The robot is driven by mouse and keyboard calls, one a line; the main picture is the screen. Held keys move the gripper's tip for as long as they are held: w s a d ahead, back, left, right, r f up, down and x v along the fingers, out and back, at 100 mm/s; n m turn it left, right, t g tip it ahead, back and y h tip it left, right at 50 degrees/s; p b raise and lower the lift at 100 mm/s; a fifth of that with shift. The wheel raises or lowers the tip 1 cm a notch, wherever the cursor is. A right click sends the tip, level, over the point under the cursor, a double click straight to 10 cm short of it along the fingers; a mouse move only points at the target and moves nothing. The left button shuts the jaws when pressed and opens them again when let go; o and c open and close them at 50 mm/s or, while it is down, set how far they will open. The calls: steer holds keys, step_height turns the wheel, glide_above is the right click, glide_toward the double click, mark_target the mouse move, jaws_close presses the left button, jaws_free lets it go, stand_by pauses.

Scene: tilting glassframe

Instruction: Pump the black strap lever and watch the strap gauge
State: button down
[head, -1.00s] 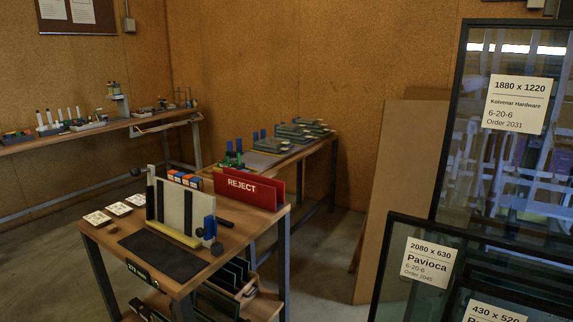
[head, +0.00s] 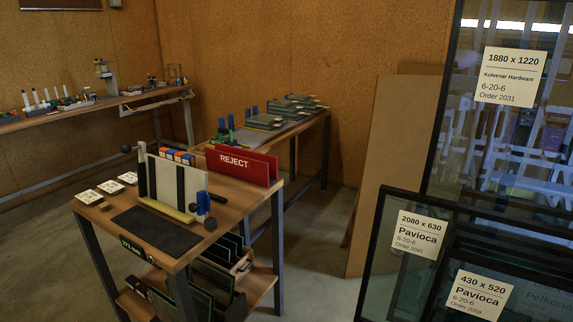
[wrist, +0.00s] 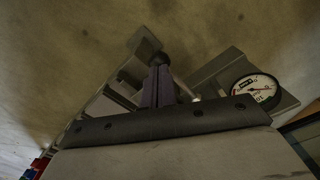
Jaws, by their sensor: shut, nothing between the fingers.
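In the wrist view, my gripper (wrist: 157,76) is shut, with its two dark fingers together and nothing seen between them. A round black knob (wrist: 158,60) shows right at the fingertips; it may be the end of the strap lever. I cannot tell whether the fingers touch it. The strap gauge (wrist: 254,90) has a round white dial and sits on a grey plate to the right of the fingers. Its dial is tilted and too small to read surely. The strap and most of the lever are hidden. Neither lever, gauge nor gripper can be made out in the head view.
In the head view, dark-framed glass panes (head: 500,110) with paper labels stand close at the right. A brown board (head: 393,170) leans behind them. A work table (head: 232,205) with a red REJECT sign (head: 238,163) stands left of centre, with clear floor (head: 325,265) between.

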steer(key=shift+f+b, duration=1.5)
steer(key=shift+f, duration=1.2)
steer(key=shift+s+f+b, duration=0.15)
steer(key=shift+f+b, duration=0.75)
steer(key=shift+f, duration=0.1)
steer(key=shift+s+f+b, duration=0.1)
steer(key=shift+f+b, duration=0.75)
steer(key=shift+f, duration=0.15)
steer(key=shift+r, duration=0.1)
step_height(320, 180, up, 3)
steer(key=p, duration=0.5)
steer(key=shift+a, duration=0.1)
steer(key=r+p, duration=0.6)
steer(key=shift+w+r, duration=0.15)
steer(key=shift+w, duration=0.1)
